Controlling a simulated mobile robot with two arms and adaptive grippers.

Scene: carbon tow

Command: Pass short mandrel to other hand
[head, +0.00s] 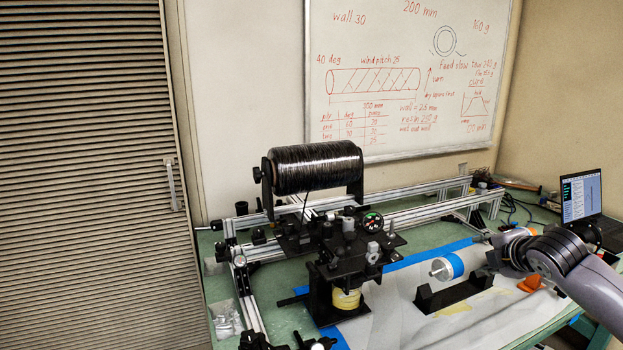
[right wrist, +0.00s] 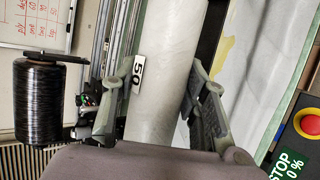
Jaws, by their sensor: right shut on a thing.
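The short mandrel (head: 445,268) is a pale grey cylinder with a blue band and a small shaft stub at its left end. My right gripper (head: 492,259) is shut on it and holds it roughly level above a black cradle (head: 455,292). In the right wrist view the mandrel (right wrist: 165,75) runs up between the two fingers of the gripper (right wrist: 163,92), and a white tag marked 50 shows beside the left finger. The far end of the mandrel is cut off there. My left gripper is in neither view.
A winding rig with a black tow spool (head: 315,166) and aluminium rails (head: 420,208) fills the table's left and back. A laptop (head: 581,198) stands at the back right. A pale sheet (head: 395,318) covers the front. A red stop button (right wrist: 236,156) shows in the wrist view.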

